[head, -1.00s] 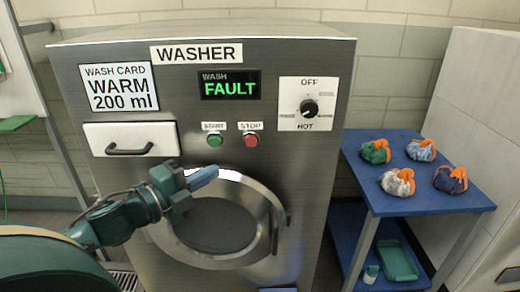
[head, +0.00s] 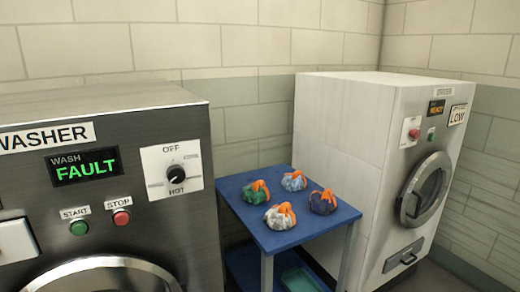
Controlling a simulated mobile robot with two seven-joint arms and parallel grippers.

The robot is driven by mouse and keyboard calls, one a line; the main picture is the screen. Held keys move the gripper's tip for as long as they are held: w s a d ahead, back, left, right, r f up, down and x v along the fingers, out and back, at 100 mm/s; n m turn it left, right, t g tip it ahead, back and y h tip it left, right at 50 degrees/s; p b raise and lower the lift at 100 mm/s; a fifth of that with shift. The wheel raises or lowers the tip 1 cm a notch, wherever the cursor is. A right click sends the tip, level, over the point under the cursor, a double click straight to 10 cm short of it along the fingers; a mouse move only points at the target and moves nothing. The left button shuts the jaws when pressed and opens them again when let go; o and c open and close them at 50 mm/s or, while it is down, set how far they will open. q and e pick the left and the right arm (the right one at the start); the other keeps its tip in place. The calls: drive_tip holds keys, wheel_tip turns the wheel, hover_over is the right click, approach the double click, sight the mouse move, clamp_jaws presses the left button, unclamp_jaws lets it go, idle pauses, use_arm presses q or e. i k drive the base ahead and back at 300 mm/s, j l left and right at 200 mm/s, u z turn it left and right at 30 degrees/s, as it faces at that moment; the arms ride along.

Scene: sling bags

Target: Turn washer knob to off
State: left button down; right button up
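The washer (head: 150,130) stands at the left with a steel front, partly cut off by the frame edge. Its black knob (head: 177,175) sits on a white plate (head: 156,158) marked OFF above and HOT below; the small side labels are unreadable. I cannot tell for sure which mark the knob points to. The green START button (head: 79,228) and red STOP button (head: 121,218) are left of and below the knob. Neither of my grippers shows in the head view.
A blue table (head: 246,212) right of the washer holds several tied bags (head: 280,217) with orange tops. A teal tray (head: 299,280) is on its lower shelf. A white dryer (head: 345,130) stands at the right. Nothing stands directly before the knob.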

sight(176, 174)
drive_tip(key=j+z, duration=0.25)
drive_tip(key=j, duration=0.7)
drive_tip(key=j+z, duration=0.2)
drive_tip(key=j, duration=0.8)
drive_tip(key=k, duration=0.6)
drive_tip(key=i, duration=0.55)
